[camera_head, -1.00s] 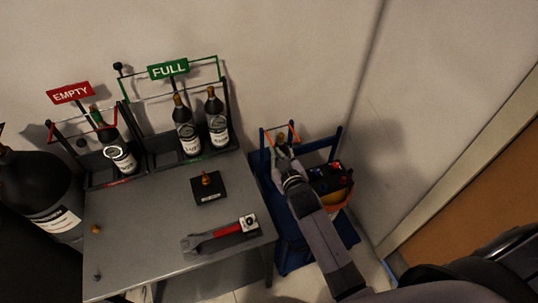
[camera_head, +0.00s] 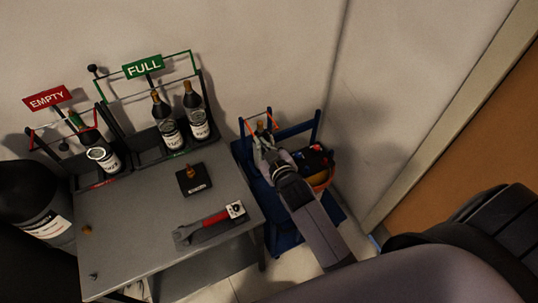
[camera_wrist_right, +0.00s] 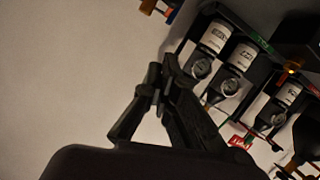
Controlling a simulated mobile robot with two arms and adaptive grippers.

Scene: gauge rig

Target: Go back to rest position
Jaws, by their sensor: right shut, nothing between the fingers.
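My right gripper (camera_head: 263,143) is in front of the blue cart, beside its orange bar. In the right wrist view the two dark fingers (camera_wrist_right: 160,78) are together at their tips, with nothing held between them. My right arm reaches in from the lower right and hides part of the cart. My left gripper is in neither view.
The blue cart (camera_head: 285,237) holds a basket (camera_head: 325,177). A wall is behind.

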